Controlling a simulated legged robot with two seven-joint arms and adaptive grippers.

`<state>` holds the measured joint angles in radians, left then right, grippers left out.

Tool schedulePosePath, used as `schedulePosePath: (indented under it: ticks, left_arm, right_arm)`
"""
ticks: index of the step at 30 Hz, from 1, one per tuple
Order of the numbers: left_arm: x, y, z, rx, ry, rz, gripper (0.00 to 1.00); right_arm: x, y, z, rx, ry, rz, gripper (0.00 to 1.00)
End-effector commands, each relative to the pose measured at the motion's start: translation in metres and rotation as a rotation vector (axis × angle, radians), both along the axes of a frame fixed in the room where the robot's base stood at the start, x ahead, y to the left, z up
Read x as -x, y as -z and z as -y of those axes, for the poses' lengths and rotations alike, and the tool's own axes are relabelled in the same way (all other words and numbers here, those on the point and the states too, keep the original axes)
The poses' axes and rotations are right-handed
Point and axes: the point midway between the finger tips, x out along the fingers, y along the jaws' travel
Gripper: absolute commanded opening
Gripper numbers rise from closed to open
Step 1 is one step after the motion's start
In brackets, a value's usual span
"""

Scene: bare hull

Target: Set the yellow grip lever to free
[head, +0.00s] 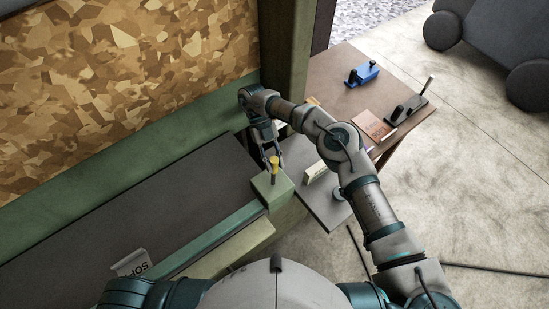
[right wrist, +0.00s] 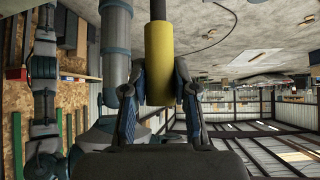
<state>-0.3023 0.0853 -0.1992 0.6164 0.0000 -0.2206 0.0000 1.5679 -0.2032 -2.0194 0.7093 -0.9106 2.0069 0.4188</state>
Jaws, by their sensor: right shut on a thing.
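The yellow grip lever (head: 275,162) stands up from a green box (head: 267,190) at the end of the long dark-topped bench. My right gripper (head: 270,152) reaches down to the lever from behind it. In the right wrist view the lever's yellow grip (right wrist: 158,62) runs between the two fingers, and the right gripper (right wrist: 159,98) is shut on it. A dark rod continues above the grip in that view. The lever's base is hidden there.
A brown table (head: 340,62) at the right bears a blue fixture (head: 362,74), a black clamp-like device (head: 408,109) and a reddish-brown board (head: 374,126). A green post (head: 288,45) stands close behind my right arm. Open floor is at the right.

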Motion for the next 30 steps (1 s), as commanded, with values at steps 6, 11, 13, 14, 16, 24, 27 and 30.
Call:
schedulePosePath:
  ticks: [6, 11, 13, 14, 16, 24, 27, 30]
  left_arm:
    - [-0.001, 0.001, 0.004, 0.004, -0.002, 0.001, 0.54]
    - [-0.002, 0.0, 0.007, 0.008, -0.002, 0.004, 0.54]
    - [-0.003, 0.0, 0.007, 0.009, -0.002, 0.005, 0.54]
    - [-0.003, 0.0, 0.007, 0.009, -0.002, 0.006, 0.54]
    - [-0.004, 0.0, 0.007, 0.009, -0.002, 0.007, 0.54]
    - [-0.003, 0.0, 0.005, 0.005, -0.002, 0.009, 0.54]
    - [-0.003, 0.0, 0.005, 0.005, -0.002, 0.008, 0.54]
    - [-0.003, 0.0, 0.005, 0.006, -0.001, 0.008, 0.54]
  right_arm:
    - [0.001, 0.006, 0.0, 0.002, -0.001, -0.004, 0.0]
    - [0.001, 0.005, 0.0, 0.002, -0.001, -0.004, 0.54]
    - [0.002, 0.004, 0.0, 0.002, -0.001, -0.004, 0.54]
    - [0.002, 0.003, 0.0, 0.002, -0.001, -0.004, 0.54]
    - [0.002, 0.003, 0.0, 0.001, -0.001, -0.003, 0.54]
    - [0.0, -0.021, 0.001, 0.004, -0.003, 0.002, 0.54]
    - [-0.001, -0.044, 0.0, 0.006, -0.003, 0.004, 0.54]
    - [-0.001, -0.064, 0.0, 0.008, -0.004, 0.004, 0.54]
